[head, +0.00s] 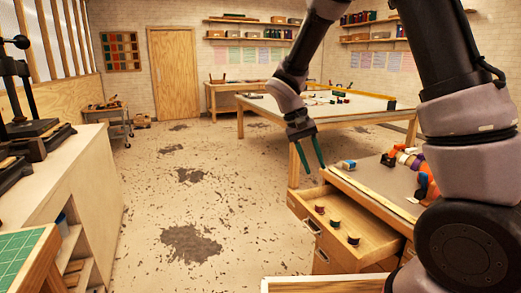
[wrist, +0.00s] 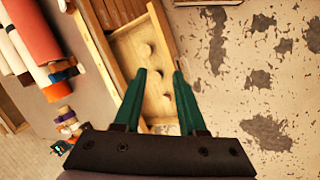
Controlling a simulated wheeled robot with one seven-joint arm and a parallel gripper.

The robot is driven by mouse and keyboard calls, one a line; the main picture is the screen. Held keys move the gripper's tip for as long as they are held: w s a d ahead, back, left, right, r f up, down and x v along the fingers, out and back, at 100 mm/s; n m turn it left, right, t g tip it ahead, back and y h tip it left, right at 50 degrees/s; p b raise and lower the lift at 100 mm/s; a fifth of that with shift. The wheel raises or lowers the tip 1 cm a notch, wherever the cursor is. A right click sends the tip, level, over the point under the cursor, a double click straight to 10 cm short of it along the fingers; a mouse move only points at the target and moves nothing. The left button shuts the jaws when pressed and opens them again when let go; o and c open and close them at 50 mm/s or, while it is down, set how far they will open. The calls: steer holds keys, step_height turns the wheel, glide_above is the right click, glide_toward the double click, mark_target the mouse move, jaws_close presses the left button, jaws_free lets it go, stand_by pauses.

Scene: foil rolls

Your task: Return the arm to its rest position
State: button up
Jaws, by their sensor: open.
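My gripper (head: 315,169) hangs in the air above the open drawer (head: 365,258), near the left end of the workbench. Its two green fingers are apart with nothing between them. In the wrist view the fingers (wrist: 159,72) also stand open over the drawer (wrist: 127,47). Three small foil rolls lie in the drawer: one toward the back (head: 319,209), one in the middle (head: 335,222) and one nearer the front (head: 353,239). In the wrist view they are dim round shapes. My arm reaches down from the upper right and hides part of the bench.
A small blue and yellow item (head: 346,164) and colourful rolls (head: 408,160) lie on the workbench top (head: 375,181). A large table (head: 345,107) stands behind. A cabinet (head: 85,190) with presses stands at left. The worn floor (head: 185,200) between is clear.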

steer(key=s+d+r+m+t+y, duration=0.1)
steer(key=s+d+r+t+y, duration=0.2)
steer(key=s+r, duration=0.4)
steer(key=s+d+r+m+t+y, duration=0.2)
steer(key=s+d+r+t, duration=0.3)
steer(key=r, duration=0.8)
steer(key=shift+s+d+r+y, duration=0.4)
steer(key=shift+s+d+y, duration=0.3)
steer(key=shift+s+d, duration=0.35)
